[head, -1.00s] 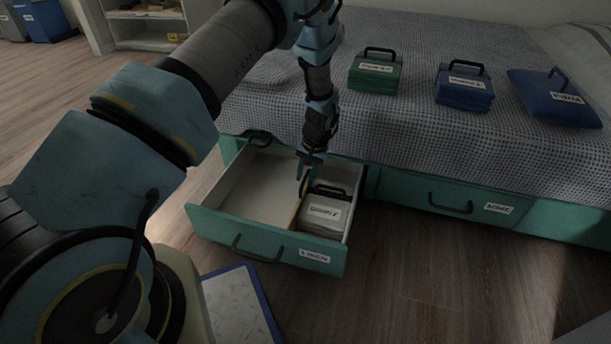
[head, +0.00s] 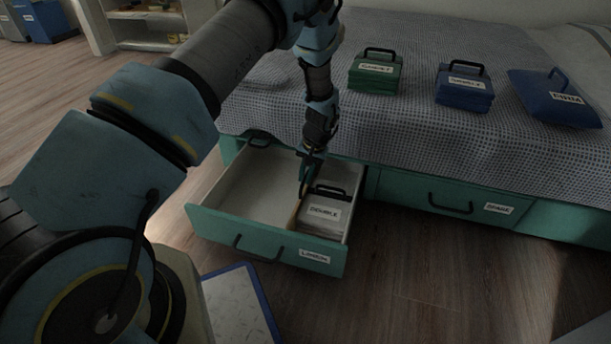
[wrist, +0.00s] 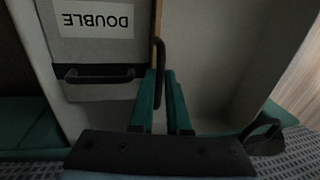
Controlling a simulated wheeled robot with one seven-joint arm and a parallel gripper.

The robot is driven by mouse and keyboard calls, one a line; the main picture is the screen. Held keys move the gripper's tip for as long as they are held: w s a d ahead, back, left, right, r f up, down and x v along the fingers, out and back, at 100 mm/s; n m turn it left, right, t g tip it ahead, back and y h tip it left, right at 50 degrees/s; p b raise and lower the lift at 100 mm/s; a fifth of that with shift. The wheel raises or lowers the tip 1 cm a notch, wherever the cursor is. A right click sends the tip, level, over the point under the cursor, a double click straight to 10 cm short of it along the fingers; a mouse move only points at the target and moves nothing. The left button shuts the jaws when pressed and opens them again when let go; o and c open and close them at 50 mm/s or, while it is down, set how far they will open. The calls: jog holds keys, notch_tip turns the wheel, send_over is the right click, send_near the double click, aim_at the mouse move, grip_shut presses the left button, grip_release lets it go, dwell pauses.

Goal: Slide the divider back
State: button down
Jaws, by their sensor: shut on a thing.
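My gripper (head: 304,184) reaches down into the drawer at the divider's bed-side part. In the wrist view my gripper (wrist: 163,98) has its two teal fingers around a black upright pull (wrist: 161,48) by the divider, shut on it. Right of the divider lies a pale folded pack (head: 320,224) labelled DOUBLE, with a black handle.
The drawer's left compartment (head: 252,197) is empty. Green (head: 375,79) and blue (head: 464,94) packs and a blue cushion-like pack (head: 552,103) lie on the bed. A shut drawer (head: 420,192) is to the right. A blue-edged board (head: 240,300) lies on the floor in front.

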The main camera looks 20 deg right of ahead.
dwell(0.6)
jog(key=w+a+p, duration=0.4)
jog(key=w+a, duration=1.2)
jog(key=a, duration=0.2)
jog(key=shift+w, duration=0.4)
jog(key=c, duration=0.9)
grip_release()
jog(key=shift+c, duration=0.2)
jog(key=shift+o, duration=0.3)
notch_tip(320, 180, up, 11)
jog(key=s+d+p, duration=0.1)
jog(key=p, duration=0.2)
jog(key=shift+s+d+f+p, duration=0.2)
jog(key=shift+s+d+p, duration=0.05)
jog(key=shift+d+p, duration=0.05)
